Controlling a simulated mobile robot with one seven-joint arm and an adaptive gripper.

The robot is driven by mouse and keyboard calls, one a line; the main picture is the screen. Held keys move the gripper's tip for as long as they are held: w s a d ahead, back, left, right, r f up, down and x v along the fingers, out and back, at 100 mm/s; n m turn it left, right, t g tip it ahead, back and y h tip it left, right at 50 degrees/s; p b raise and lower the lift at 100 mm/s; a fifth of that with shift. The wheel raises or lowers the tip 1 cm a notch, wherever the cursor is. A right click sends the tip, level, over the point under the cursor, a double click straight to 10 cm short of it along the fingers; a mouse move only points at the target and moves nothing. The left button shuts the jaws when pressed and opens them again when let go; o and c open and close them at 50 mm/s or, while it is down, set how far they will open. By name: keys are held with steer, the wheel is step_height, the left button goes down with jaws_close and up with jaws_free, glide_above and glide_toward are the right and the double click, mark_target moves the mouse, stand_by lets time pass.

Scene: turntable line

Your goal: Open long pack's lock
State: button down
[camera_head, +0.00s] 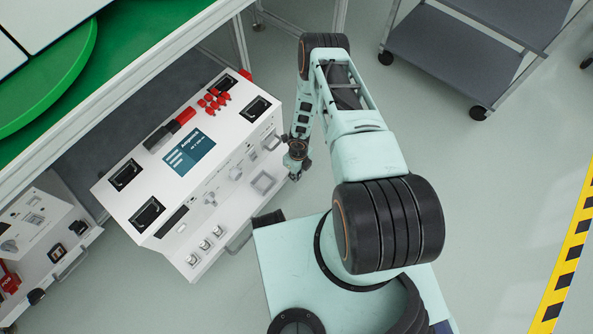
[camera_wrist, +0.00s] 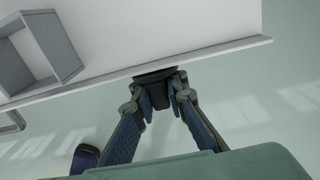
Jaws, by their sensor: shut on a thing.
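A long white pack (camera_head: 205,150) with a blue screen on top stands under the bench edge. My gripper (camera_head: 297,172) is low at the pack's right end, in front of its face. In the wrist view my gripper (camera_wrist: 160,92) has its two fingers closed in on a small dark part (camera_wrist: 155,75) at the edge of the white panel (camera_wrist: 160,30). That part looks like the lock, but the fingers hide most of it. I cannot tell how far it is turned.
A grey square frame (camera_wrist: 40,52) sticks out of the panel at upper left in the wrist view. A second white unit (camera_head: 40,235) stands at lower left, and a grey cart (camera_head: 455,60) at upper right. The floor (camera_head: 500,180) right of my arm is clear.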

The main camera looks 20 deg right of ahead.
steer(key=shift+s+d+r+h+p, duration=0.2)
steer(key=shift+s+h+p, duration=0.15)
steer(key=shift+p, duration=1.2)
steer(key=shift+w+a, duration=0.15)
steer(key=shift+w, duration=0.1)
steer(key=c, duration=1.9)
jaws_free()
steer(key=shift+w+t, duration=0.1)
steer(key=shift+t, duration=0.2)
steer(key=shift+c, duration=0.2)
steer(key=shift+a+r, duration=0.1)
step_height(320, 180, up, 12)
steer(key=shift+f, duration=0.1)
